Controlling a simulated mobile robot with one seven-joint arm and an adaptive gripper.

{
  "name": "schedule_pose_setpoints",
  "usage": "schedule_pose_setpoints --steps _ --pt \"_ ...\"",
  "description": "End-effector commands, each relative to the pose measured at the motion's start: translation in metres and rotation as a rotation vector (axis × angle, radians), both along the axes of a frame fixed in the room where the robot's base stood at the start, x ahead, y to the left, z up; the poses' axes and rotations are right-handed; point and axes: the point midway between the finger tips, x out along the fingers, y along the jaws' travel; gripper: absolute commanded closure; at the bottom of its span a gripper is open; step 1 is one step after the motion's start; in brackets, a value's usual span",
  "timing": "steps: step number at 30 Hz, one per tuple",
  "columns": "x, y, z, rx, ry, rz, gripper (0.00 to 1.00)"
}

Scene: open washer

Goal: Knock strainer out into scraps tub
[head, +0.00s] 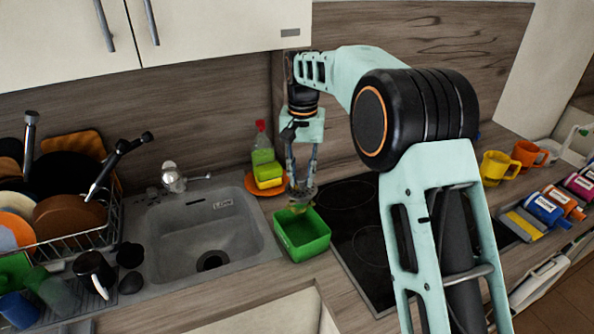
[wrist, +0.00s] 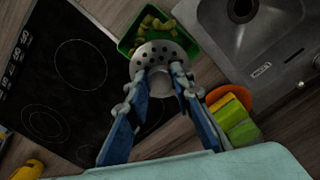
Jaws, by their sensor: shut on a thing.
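My gripper (head: 302,180) is shut on the strainer, a small grey perforated metal disc. In the wrist view the strainer (wrist: 161,53) sits between the fingertips of my gripper (wrist: 162,72). In the head view the strainer (head: 303,192) is above the back part of the green scraps tub (head: 301,250), apart from it. Yellow-green scraps (head: 299,208) show just below the strainer. In the wrist view scraps (wrist: 155,25) show against the tub (wrist: 124,46); I cannot tell whether they hang, fall or lie in it. The strainer hides part of the tub.
The sink (head: 208,235) is left of the tub, and the black cooktop (head: 350,225) is right. A sponge (head: 268,174) and a bottle (head: 262,145) stand on an orange dish (head: 251,187) behind the tub. A full dish rack (head: 75,236) stands at far left.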

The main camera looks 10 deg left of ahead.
Motion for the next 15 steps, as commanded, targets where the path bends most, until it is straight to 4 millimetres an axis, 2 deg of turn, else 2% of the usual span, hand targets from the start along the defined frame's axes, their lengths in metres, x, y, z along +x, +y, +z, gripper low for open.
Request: schedule_pose_setpoints --steps 8,15 --pt "-0.002 -0.006 0.000 0.099 -0.040 -0.004 1.00" --pt "-0.004 -0.012 -0.003 0.255 -0.099 -0.006 1.00"
